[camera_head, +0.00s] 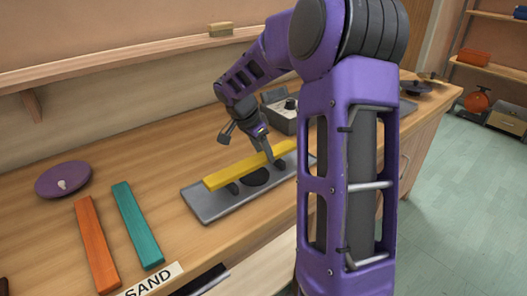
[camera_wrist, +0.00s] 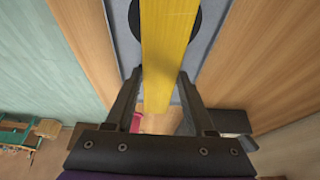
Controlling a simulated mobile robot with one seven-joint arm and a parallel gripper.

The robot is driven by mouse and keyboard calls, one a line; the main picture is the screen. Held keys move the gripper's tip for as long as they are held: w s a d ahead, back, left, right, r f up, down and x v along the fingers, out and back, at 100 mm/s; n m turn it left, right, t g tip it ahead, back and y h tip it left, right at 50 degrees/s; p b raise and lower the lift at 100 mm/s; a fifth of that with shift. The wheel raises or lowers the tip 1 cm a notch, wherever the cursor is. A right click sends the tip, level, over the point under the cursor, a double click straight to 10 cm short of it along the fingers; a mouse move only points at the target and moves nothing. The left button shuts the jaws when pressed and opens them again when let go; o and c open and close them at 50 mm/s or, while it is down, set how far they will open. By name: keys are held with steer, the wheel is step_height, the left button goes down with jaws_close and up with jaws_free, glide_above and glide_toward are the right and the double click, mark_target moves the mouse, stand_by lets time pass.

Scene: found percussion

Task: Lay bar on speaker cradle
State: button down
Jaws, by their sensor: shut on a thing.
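The yellow bar (camera_head: 232,174) lies lengthwise over the grey speaker cradle (camera_head: 207,209). A dark support (camera_head: 232,188) shows under its near end, and the bar looks level and touching or almost touching it. The round black speaker (camera_head: 257,179) is beneath the middle of the bar. My gripper (camera_head: 270,156) is shut on the bar toward its far end. In the wrist view, the yellow bar (camera_wrist: 166,45) runs between the two fingers of my gripper (camera_wrist: 160,76), above the cradle (camera_wrist: 220,25). My arm hides part of the cradle's right side.
An orange bar (camera_head: 97,245) and a teal bar (camera_head: 137,225) lie on the bench to the left, near the SAND label (camera_head: 150,283). A purple disc (camera_head: 63,180) lies farther left. A grey box with a knob (camera_head: 282,114) stands behind the cradle.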

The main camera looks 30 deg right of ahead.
mark_target(250, 162)
steer(key=shift+f+b, duration=0.35)
steer(key=shift+b, duration=0.1)
steer(key=shift+f, duration=0.15)
steer(key=shift+c, duration=1.3)
jaws_free()
steer(key=shift+r+p, duration=0.75)
steer(key=v, duration=1.1)
steer(key=shift+r+p, duration=0.25)
steer(key=shift+p, duration=0.15)
steer(key=shift+a, duration=0.1)
